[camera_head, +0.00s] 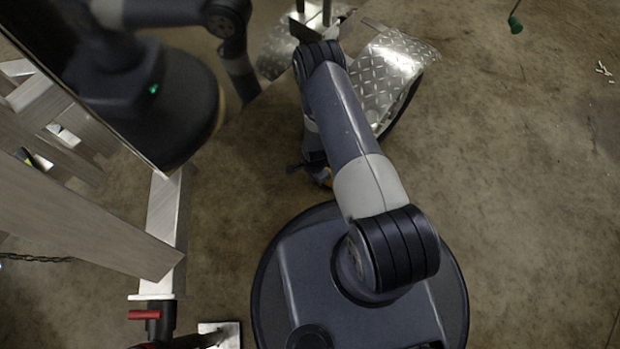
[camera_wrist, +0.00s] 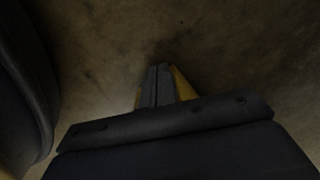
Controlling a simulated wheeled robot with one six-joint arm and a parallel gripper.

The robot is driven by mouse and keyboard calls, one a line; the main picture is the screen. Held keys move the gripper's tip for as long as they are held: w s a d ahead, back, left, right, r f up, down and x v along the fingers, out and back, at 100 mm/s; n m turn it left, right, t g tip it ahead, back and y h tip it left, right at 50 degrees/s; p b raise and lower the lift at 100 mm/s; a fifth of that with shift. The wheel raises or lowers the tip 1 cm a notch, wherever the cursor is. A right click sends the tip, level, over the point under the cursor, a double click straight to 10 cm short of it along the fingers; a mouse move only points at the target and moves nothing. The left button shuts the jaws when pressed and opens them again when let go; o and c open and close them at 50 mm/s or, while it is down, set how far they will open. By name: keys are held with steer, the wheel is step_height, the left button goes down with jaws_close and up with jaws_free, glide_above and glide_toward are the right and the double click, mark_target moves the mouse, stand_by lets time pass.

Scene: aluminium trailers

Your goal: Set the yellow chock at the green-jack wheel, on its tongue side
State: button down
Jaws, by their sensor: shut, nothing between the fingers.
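My gripper (camera_wrist: 158,72) is shut, its two dark fingers pressed together and pointing at the floor. The yellow chock (camera_wrist: 184,86) shows on both sides of the fingers, partly hidden behind them; I cannot tell whether they touch it. In the head view a small patch of yellow (camera_head: 327,182) shows beside my gripper (camera_head: 316,174), mostly covered by my arm. In the head view a wheel (camera_head: 404,108) shows under a tread-plate fender (camera_head: 392,72). No green jack can be made out.
A polished trailer wall (camera_head: 190,60) at upper left mirrors my arm. Aluminium frame beams (camera_head: 80,215) and a coupler with a red handle (camera_head: 144,314) lie at left. A green-ended object (camera_head: 515,25) shows at upper right.

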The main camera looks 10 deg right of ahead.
steer(key=shift+w+d, duration=0.35)
steer(key=shift+d, duration=0.55)
steer(key=shift+w+d+f+b, duration=0.1)
steer(key=shift+w+d+b, duration=0.15)
steer(key=shift+d+b, duration=0.3)
steer(key=shift+w+d+b, duration=0.25)
steer(key=shift+d+b, duration=0.15)
steer(key=shift+d, duration=0.25)
